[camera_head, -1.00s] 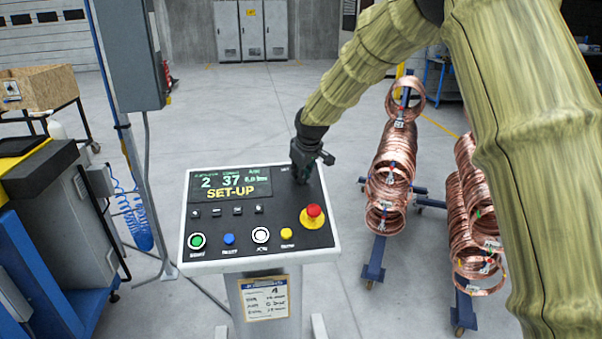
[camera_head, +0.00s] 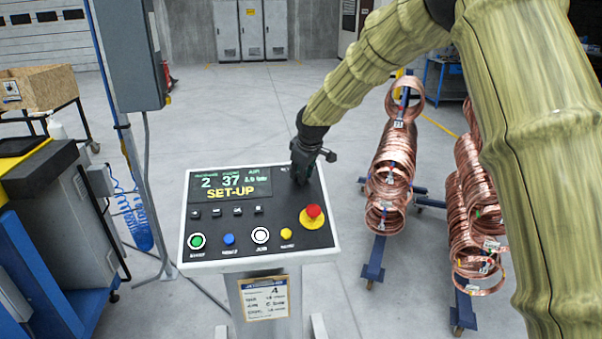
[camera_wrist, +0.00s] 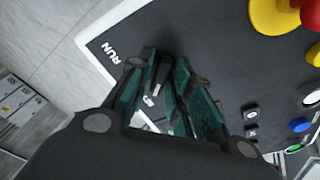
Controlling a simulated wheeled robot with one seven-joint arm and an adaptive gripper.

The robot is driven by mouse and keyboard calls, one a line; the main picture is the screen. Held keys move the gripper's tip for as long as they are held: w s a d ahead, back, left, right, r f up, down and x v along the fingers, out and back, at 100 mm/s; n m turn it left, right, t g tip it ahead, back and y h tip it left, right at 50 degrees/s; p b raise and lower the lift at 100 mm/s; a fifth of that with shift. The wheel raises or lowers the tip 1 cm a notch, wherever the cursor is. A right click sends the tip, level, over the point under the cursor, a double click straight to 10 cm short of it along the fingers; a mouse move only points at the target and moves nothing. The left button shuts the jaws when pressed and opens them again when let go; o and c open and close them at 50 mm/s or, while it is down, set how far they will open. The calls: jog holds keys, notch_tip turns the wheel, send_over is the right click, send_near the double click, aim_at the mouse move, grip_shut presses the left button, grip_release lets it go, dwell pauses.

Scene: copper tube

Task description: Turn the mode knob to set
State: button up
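The control panel (camera_head: 212,246) is a dark, sloping face with a white rim, and its display (camera_head: 230,185) reads SET-UP. The mode knob (camera_wrist: 159,72) is black with a white mark and shows in the wrist view between my fingers, near the printed word RUN. In the head view my gripper (camera_head: 302,180) covers the knob at the panel's upper right corner. In the wrist view my gripper (camera_wrist: 163,72) has its green-padded fingers apart, one on each side of the knob. Whether either finger touches the knob is unclear.
A red emergency stop (camera_head: 313,212) on a yellow base sits below my gripper. Several coloured buttons line the panel's lower edge, including a green one (camera_head: 197,241). Copper coils (camera_head: 390,172) hang on racks to the right. A grey cabinet (camera_head: 128,55) stands behind left.

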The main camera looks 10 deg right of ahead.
jog(key=shift+o, duration=0.3)
jog(key=v, duration=1.2)
